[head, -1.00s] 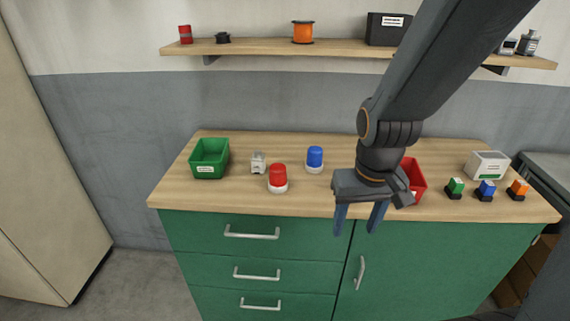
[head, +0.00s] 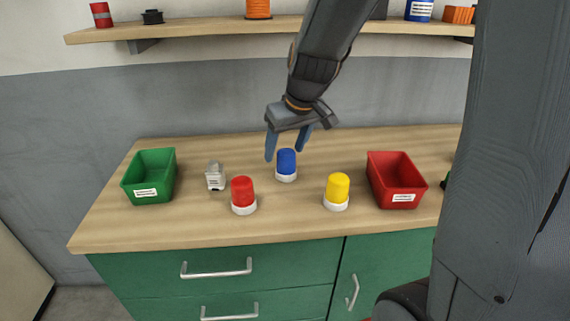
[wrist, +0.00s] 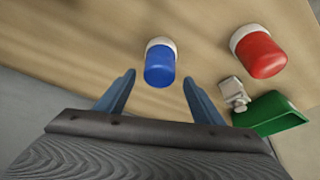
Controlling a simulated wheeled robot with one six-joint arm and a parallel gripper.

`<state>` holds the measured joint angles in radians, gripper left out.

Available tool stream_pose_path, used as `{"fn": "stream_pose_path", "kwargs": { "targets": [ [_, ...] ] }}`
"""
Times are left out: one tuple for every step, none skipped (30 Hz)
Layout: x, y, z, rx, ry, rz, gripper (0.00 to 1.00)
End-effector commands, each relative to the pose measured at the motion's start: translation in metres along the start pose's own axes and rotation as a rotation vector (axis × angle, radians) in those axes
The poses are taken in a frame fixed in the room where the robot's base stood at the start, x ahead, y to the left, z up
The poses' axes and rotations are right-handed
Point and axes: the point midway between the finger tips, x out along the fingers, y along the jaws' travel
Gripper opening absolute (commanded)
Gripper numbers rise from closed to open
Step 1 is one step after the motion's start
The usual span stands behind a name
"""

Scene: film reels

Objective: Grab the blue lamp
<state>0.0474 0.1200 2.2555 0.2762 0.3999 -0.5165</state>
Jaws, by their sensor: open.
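The blue lamp (head: 286,164) stands upright on the wooden counter, a blue dome on a white base. It also shows in the wrist view (wrist: 160,66), beyond the fingertips and between their lines. My gripper (head: 287,148) is open and empty, above and close to the blue lamp in the head view. In the wrist view my gripper (wrist: 158,82) has its two blue fingers spread apart. I cannot tell whether a finger touches the lamp; no contact shows in the wrist view.
A red lamp (head: 243,194) and a small grey device (head: 215,176) stand left of the blue lamp. A yellow lamp (head: 337,190) stands to its right. A green bin (head: 150,177) and a red bin (head: 396,182) flank them. A shelf (head: 200,29) runs above the counter (head: 120,222).

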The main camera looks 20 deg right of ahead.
Motion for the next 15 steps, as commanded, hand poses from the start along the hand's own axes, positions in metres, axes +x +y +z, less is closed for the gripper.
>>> {"fn": "stream_pose_path", "kwargs": {
  "targets": [
    [0.004,0.000,0.001,0.000,-0.003,-0.001,0.61],
    [0.006,0.000,0.001,0.001,-0.003,-0.001,0.61],
    [0.009,0.000,0.002,0.002,-0.003,-0.001,0.61],
    [0.012,0.001,0.002,0.002,-0.003,-0.001,0.61],
    [0.016,0.001,0.003,0.002,-0.004,-0.001,0.61],
    [0.021,0.002,0.005,0.002,-0.005,-0.001,0.61],
    [0.025,0.002,0.005,0.003,-0.004,-0.001,0.61],
    [0.029,0.002,0.006,0.003,-0.005,-0.001,0.61],
    [0.034,0.003,0.007,0.003,-0.005,0.000,0.61],
    [0.039,0.003,0.007,0.004,-0.004,0.000,0.61],
    [0.042,0.003,0.006,0.004,-0.004,0.000,0.61],
    [0.046,0.003,0.006,0.004,-0.004,0.000,0.61],
    [0.049,0.003,0.006,0.004,-0.003,0.000,0.61],
    [0.051,0.003,0.006,0.004,-0.003,0.000,0.61],
    [0.053,0.003,0.006,0.004,-0.002,0.001,0.61]
  ]
}}
